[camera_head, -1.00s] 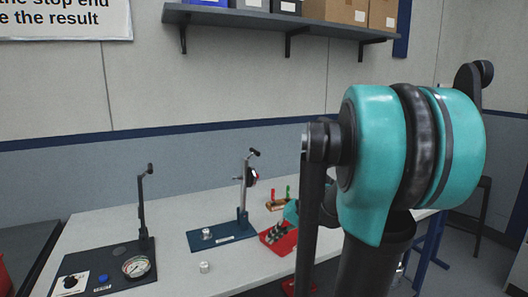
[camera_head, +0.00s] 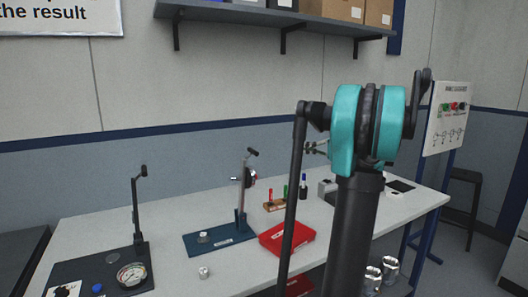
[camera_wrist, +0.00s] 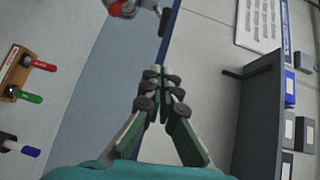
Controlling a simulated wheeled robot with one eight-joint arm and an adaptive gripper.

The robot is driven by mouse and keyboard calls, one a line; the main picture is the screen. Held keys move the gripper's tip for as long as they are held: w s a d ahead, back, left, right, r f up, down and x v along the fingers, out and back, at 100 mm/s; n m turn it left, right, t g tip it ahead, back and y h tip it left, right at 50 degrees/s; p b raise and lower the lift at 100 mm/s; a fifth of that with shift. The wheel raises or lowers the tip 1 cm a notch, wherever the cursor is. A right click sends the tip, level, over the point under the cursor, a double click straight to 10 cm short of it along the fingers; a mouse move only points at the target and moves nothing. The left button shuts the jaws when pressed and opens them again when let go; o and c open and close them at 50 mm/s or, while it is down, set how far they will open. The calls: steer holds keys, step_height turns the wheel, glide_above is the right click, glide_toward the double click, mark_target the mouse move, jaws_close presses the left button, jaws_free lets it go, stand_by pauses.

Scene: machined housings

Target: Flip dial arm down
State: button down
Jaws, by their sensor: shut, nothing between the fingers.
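In the wrist view a round silver part with a red spot (camera_wrist: 120,8), perhaps this dial, is cut off at the top edge. My gripper (camera_wrist: 155,78) is shut and empty, with its fingertips together. In the head view my gripper (camera_head: 316,147) is partly hidden by my arm, right of the stand and above the table, apart from the dial.
A second stand (camera_head: 138,215) with a gauge (camera_head: 132,274) is at left. A red box (camera_head: 290,237) and wooden marker holder (camera_head: 273,205) lie right of the dial stand. A small metal cylinder (camera_head: 203,272) is in front. A wall shelf (camera_head: 270,18) hangs above.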

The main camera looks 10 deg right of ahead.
steer(key=s+a+x, duration=0.1)
steer(key=s+x, duration=0.1)
steer(key=x, duration=1.1)
steer(key=shift+s+a, duration=0.2)
steer(key=shift+s, duration=0.05)
steer(key=shift+f, duration=0.15)
